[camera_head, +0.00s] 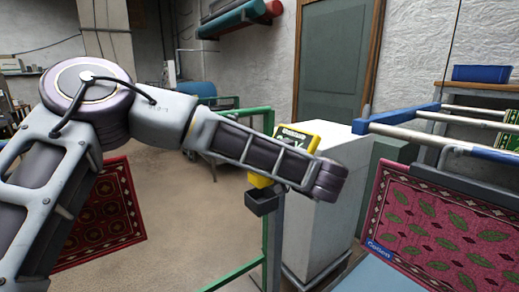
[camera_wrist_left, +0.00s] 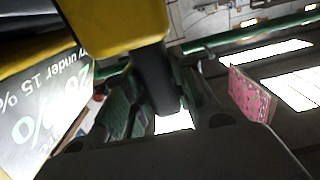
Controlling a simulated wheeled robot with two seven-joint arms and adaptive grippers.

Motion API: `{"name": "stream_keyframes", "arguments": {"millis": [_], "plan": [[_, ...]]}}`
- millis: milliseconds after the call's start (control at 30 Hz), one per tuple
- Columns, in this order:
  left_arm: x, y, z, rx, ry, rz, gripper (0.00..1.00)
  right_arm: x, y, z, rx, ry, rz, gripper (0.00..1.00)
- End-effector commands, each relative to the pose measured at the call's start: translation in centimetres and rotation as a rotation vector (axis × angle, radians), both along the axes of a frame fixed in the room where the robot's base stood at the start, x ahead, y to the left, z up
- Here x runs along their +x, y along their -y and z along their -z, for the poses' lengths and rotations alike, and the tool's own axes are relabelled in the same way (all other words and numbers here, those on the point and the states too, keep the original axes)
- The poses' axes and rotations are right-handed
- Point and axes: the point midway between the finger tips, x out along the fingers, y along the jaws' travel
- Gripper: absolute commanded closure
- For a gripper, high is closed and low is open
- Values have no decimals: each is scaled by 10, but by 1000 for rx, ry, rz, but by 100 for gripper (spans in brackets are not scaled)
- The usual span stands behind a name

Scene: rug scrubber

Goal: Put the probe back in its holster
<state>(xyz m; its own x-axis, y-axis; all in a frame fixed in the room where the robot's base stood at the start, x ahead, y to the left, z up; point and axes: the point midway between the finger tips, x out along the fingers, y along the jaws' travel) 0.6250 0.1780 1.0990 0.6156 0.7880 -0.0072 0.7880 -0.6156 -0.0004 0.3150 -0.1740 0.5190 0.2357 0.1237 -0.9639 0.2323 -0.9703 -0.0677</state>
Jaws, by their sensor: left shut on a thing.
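My left arm crosses the head view from the left, and its far end hides the left gripper there. In the left wrist view my left gripper (camera_wrist_left: 165,95) is shut on a dark rounded piece, which looks like part of the probe (camera_wrist_left: 158,80). A yellow body (camera_wrist_left: 115,25) is close above the fingers; I cannot tell whether it belongs to the probe. In the head view a small dark open box, seemingly the holster (camera_head: 262,201), sits on a post just below my forearm. A yellow part (camera_head: 259,180) shows directly above it, partly covered by my arm. My right gripper is not in view.
Green rails (camera_head: 267,245) run near the post. A red patterned rug (camera_head: 445,225) hangs at right under a blue-ended rack (camera_head: 400,115). Floor at centre left is clear.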

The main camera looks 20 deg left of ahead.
Motion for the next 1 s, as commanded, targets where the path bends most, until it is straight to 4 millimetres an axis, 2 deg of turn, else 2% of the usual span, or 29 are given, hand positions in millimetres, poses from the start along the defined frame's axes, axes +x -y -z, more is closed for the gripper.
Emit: {"name": "stream_keyframes", "arguments": {"millis": [267, 433, 800, 1000], "plan": [[0, 0, 14, 0, 0, 0, 100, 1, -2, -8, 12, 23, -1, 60], [0, 0, 24, 0, 0, 0, 100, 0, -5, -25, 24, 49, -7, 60], [0, 0, 46, -1, 1, 0, 100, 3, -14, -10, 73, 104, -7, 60], [0, 0, 52, -1, 1, 0, 100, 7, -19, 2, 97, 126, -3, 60]]}}
